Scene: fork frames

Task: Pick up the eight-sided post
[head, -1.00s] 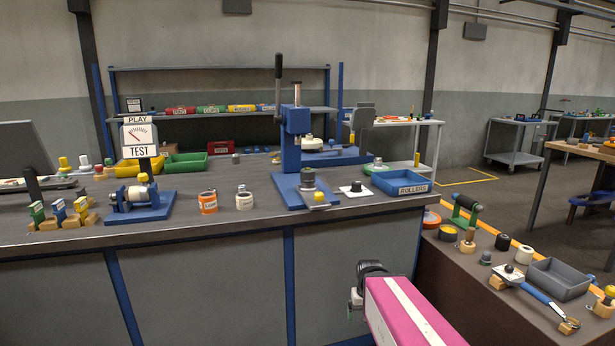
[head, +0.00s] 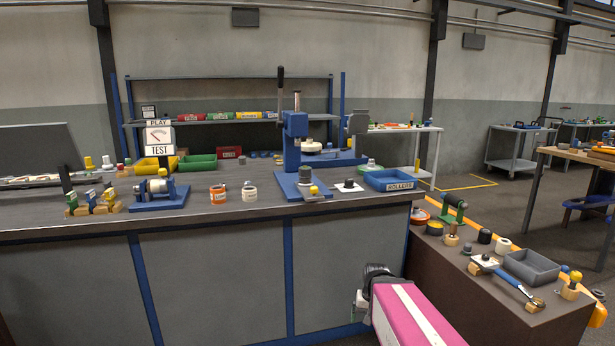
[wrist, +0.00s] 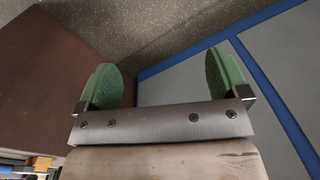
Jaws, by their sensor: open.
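I cannot tell which thing is the eight-sided post; the small parts are too small to count sides. Candidates are a grey-topped part (head: 305,176) at the blue press and a dark knob on a white plate (head: 348,185). Others stand on the brown side bench, such as a wooden post (head: 452,236) and a yellow-topped part (head: 572,283). My gripper (wrist: 163,84) is open and empty in the wrist view, its green pads wide apart. Floor, a brown panel and the bench's grey panels show beyond it. My pink arm is low in the head view, in front of the bench.
The long workbench (head: 90,229) carries the blue press (head: 292,140), a blue rollers tray (head: 388,181), an orange-labelled can (head: 218,195) and a test fixture (head: 160,192). The brown side bench (head: 470,300) holds a grey tray (head: 531,267) and a blue-handled tool (head: 517,283).

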